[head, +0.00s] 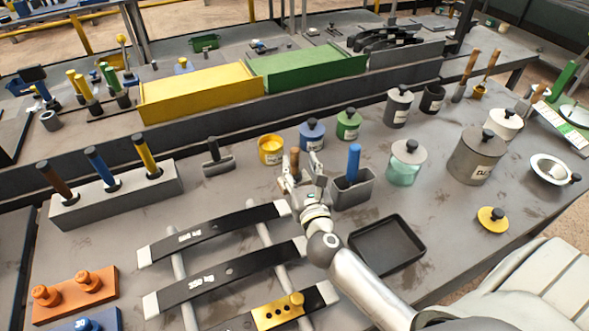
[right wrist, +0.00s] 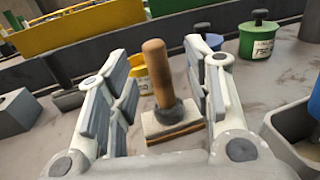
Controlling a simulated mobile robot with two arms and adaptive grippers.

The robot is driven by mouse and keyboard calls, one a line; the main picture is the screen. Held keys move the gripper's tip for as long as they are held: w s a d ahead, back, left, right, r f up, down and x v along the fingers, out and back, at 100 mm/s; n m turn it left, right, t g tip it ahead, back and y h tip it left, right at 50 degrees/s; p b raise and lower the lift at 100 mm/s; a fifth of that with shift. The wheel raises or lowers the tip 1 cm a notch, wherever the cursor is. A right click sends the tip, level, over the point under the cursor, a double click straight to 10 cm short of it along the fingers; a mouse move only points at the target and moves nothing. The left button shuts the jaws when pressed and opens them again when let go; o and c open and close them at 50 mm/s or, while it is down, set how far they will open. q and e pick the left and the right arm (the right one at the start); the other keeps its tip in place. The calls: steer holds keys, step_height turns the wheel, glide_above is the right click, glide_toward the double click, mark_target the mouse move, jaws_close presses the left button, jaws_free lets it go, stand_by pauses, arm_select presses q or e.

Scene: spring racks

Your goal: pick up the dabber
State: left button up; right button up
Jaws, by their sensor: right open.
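The dabber, which I take to be the upright wooden handle on a dark collar and pale block (right wrist: 158,78), stands on the bench in the right wrist view. In the head view its handle (head: 294,156) shows partly behind my right gripper (head: 302,168). My right gripper is open, and in its wrist view the jaws (right wrist: 160,72) are on either side of the dabber, with gaps between them and the handle. The dabber's base is mostly hidden in the head view. My left gripper is not in view.
A grey holder with a blue handle (head: 352,180) stands close right of my right gripper. A yellow pot (head: 271,149) and blue pot (head: 312,134) stand behind. Dark leaf springs (head: 215,235) lie at front left. A black tray (head: 387,248) lies at front right.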

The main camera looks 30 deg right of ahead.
mark_target(296, 155)
steer(key=shift+w+r, duration=0.3)
steer(key=shift+w, duration=0.15)
steer(key=p+x, duration=0.1)
steer(key=x, duration=0.2)
steer(key=shift+w+r, duration=0.15)
steer(key=shift+w, duration=0.1)
steer(key=shift+w+d, duration=0.15)
steer(key=shift+w, duration=0.25)
steer(key=shift+s, duration=0.1)
steer(key=shift+c, duration=1.2)
jaws_close()
